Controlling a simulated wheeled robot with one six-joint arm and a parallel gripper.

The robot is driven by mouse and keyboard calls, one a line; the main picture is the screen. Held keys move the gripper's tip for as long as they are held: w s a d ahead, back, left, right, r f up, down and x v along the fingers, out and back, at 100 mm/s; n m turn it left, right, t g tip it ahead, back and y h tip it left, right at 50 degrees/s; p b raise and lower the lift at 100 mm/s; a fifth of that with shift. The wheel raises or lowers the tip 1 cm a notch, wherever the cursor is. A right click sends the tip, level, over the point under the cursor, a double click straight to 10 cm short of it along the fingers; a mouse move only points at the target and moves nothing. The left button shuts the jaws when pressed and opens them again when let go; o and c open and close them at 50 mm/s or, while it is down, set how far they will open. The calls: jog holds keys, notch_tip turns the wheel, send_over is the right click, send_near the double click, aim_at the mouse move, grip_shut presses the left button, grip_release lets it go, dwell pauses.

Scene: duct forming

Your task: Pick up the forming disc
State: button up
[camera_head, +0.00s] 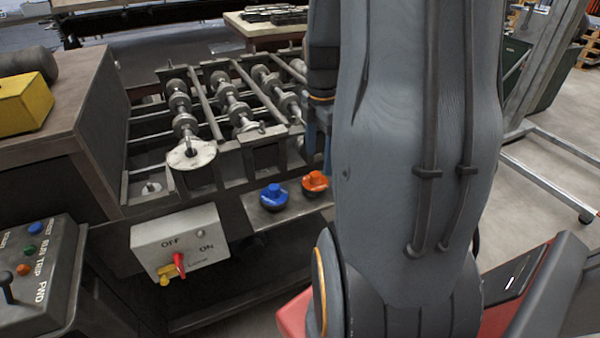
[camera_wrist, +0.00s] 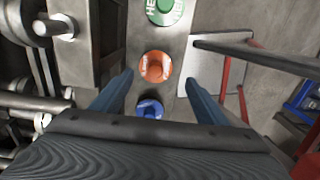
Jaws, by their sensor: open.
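In the head view a blue one (camera_head: 273,196) is left of an orange one (camera_head: 315,182). In the wrist view the orange disc (camera_wrist: 155,66) lies between and below my open fingertips, the blue one (camera_wrist: 150,107) is nearer the gripper body, and a lettered green one (camera_wrist: 165,10) is at the top edge. My gripper (camera_wrist: 159,77) is open and empty, its blue fingers either side of the orange disc, with no clear contact.
The roller machine (camera_head: 235,110) stands behind the ledge, with a pale round plate (camera_head: 191,154) on a shaft end. A switch box (camera_head: 180,243) and a button panel (camera_head: 40,275) are at left. A red frame (camera_wrist: 228,72) and grey plate (camera_wrist: 210,65) lie right of the fingers.

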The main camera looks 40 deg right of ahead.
aim_at(315, 173)
jog(key=shift+w+f, duration=0.15)
jog(key=shift+w, duration=0.2)
jog(key=shift+w+f, duration=0.1)
jog(key=shift+f, duration=0.2)
jog(key=shift+a+f+p, duration=0.1)
jog(key=shift+f+p, duration=0.9)
jog(key=shift+f, duration=2.4)
jog(key=c, duration=1.2)
